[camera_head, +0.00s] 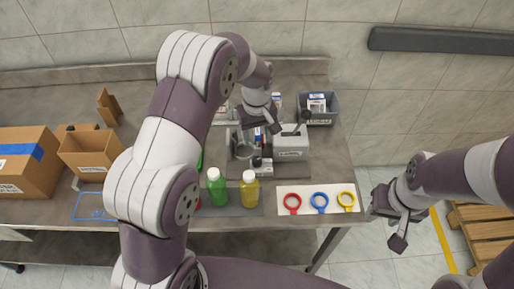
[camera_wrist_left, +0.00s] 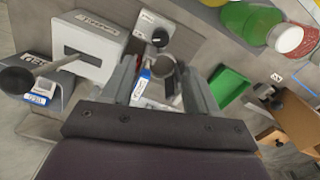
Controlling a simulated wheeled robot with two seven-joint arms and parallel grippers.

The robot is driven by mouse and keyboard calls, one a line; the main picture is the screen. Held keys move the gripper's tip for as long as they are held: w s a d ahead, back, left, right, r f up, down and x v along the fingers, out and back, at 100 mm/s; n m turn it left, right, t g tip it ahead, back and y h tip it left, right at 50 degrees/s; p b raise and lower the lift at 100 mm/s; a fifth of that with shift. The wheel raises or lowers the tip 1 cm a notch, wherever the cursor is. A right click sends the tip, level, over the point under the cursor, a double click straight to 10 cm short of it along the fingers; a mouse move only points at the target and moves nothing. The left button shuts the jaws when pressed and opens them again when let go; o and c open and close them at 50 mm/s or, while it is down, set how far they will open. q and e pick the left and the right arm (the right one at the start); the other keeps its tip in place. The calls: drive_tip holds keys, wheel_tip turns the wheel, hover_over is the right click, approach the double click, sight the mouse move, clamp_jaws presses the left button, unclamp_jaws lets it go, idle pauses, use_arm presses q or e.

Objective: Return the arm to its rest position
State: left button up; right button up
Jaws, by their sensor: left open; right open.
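My left arm reaches from the bottom of the head view up over the table and bends down at the wrist. My left gripper (camera_head: 262,130) is above the grey machine (camera_head: 291,143) near the table's middle. In the left wrist view its two fingers (camera_wrist_left: 160,85) stand apart, with a blue-and-white item and a round metal part visible beyond the gap. I see nothing held. My right gripper (camera_head: 390,222) is open and empty off the table's right edge, beside the ring mat.
A green bottle (camera_head: 216,189) and a yellow bottle (camera_head: 249,191) stand at the front. A white mat (camera_head: 306,208) holds red, blue and yellow rings. A grey bin (camera_head: 320,119) is at the back right. Cardboard boxes (camera_head: 90,152) stand left. A pallet (camera_head: 480,232) lies on the floor.

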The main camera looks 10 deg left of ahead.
use_arm(q)
drive_tip(key=shift+r, duration=0.55)
drive_tip(key=s+a+r+m, duration=0.1)
drive_tip(key=s+m, duration=0.1)
drive_tip(key=s, duration=0.4)
drive_tip(key=s+a+r+m+t, duration=0.1)
drive_tip(key=s+a+r+m, duration=0.1)
drive_tip(key=s, duration=0.5)
drive_tip(key=s+a+r+m, duration=0.1)
drive_tip(key=s+m, duration=0.1)
drive_tip(key=s, duration=0.4)
drive_tip(key=shift+s+a+r+m, duration=0.15)
drive_tip(key=shift+r+m, duration=0.15)
drive_tip(key=shift+s, duration=0.15)
